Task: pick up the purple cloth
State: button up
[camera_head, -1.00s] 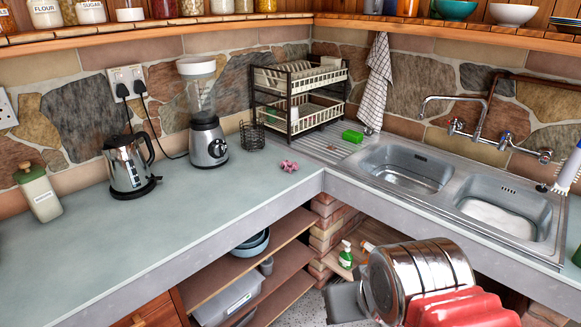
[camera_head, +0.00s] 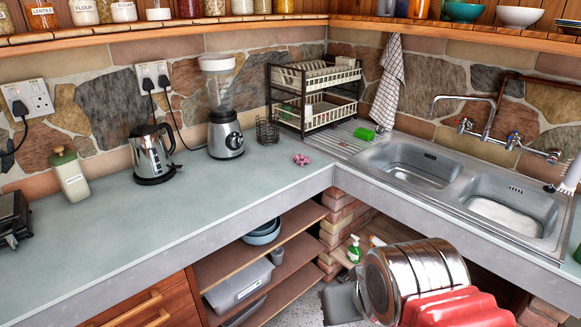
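The purple cloth is a small crumpled pinkish-purple bundle (camera_head: 301,159). It lies on the grey-green worktop (camera_head: 215,190) near the inner corner, in front of the wire basket and right of the blender. My arm's metal and red links fill the lower right of the view, in front of the under-sink space. No gripper fingers can be made out, and nothing of mine touches the cloth.
A blender (camera_head: 225,135), a kettle (camera_head: 152,155) and a wire basket (camera_head: 267,130) stand behind or left of the cloth. A dish rack (camera_head: 315,100), green sponge (camera_head: 364,134) and sink (camera_head: 415,165) lie to its right. The worktop in front is clear.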

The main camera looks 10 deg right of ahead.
aim_at(301, 159)
jog(key=u, duration=0.45)
jog(key=k, duration=1.15)
jog(key=z, duration=0.15)
jog(key=i, duration=0.8)
jog(key=z, duration=0.55)
jog(key=i, duration=1.5)
jog(key=u, duration=0.95)
jog(key=i, duration=0.45)
jog(key=u, duration=0.3)
